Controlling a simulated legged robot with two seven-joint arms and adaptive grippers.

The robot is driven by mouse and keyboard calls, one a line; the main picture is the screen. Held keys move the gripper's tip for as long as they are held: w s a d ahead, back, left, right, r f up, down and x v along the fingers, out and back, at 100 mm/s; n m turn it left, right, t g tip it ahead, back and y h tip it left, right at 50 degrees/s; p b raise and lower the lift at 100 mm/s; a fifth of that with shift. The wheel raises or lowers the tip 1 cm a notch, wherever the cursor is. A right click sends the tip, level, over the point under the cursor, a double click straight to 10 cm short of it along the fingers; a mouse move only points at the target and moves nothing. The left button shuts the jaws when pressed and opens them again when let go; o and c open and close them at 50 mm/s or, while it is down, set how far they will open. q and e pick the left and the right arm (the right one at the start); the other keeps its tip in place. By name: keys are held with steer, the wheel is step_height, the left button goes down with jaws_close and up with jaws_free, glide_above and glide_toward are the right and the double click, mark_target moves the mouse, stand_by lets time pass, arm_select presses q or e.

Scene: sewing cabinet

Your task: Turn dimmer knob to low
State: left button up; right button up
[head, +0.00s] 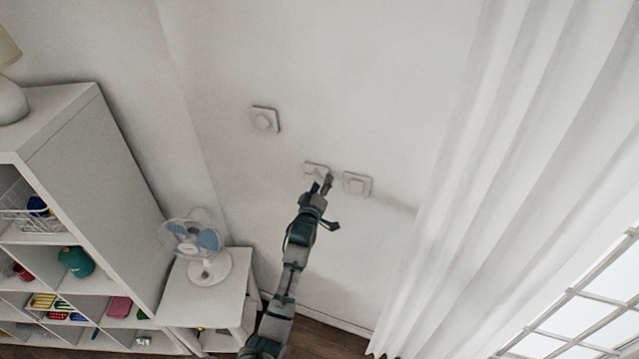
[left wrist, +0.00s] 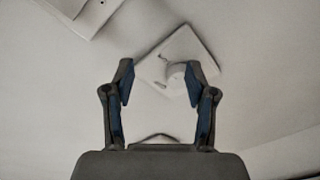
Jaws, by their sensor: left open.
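A white square wall plate with a round knob (left wrist: 178,72) shows in the left wrist view, the knob between my fingers and nearer the right one. I cannot tell whether they touch. In the head view my left gripper (head: 325,184) is in front of the wall, over the lower edge of the middle plate (head: 314,168), and hides part of it. In the left wrist view my left gripper (left wrist: 160,82) is open, its two dark blue-padded fingers apart with nothing held. My right gripper is not in view.
Another plate with a round knob (head: 265,120) is higher on the left. A square switch plate (head: 357,184) is just right of the gripper. A fan (head: 209,267) stands on a small white table, beside a white shelf unit (head: 105,180). A white curtain (head: 470,180) hangs at right.

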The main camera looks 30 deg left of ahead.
mark_target(315, 180)
arm_select(q)
steer(key=shift+w, duration=0.1)
steer(key=shift+a, duration=0.35)
steer(key=a, duration=0.2)
steer(key=shift+a+f, duration=0.35)
steer(key=shift+a, duration=0.05)
steer(key=shift+c, duration=0.4)
steer(key=shift+a+f, duration=0.25)
steer(key=shift+a, duration=0.6)
steer(key=c, duration=0.8)
steer(key=shift+s+d+f, duration=0.1)
steer(key=shift+s+d, duration=0.05)
steer(key=shift+s, duration=0.05)
jaws_close()
steer(key=d, duration=0.2)
steer(key=shift+w+d, duration=0.1)
steer(key=shift+d, duration=0.3)
steer(key=shift+a+r, duration=0.25)
steer(key=shift+a, duration=0.2)
steer(key=shift+d+r, duration=0.15)
steer(key=shift+r, duration=0.15)
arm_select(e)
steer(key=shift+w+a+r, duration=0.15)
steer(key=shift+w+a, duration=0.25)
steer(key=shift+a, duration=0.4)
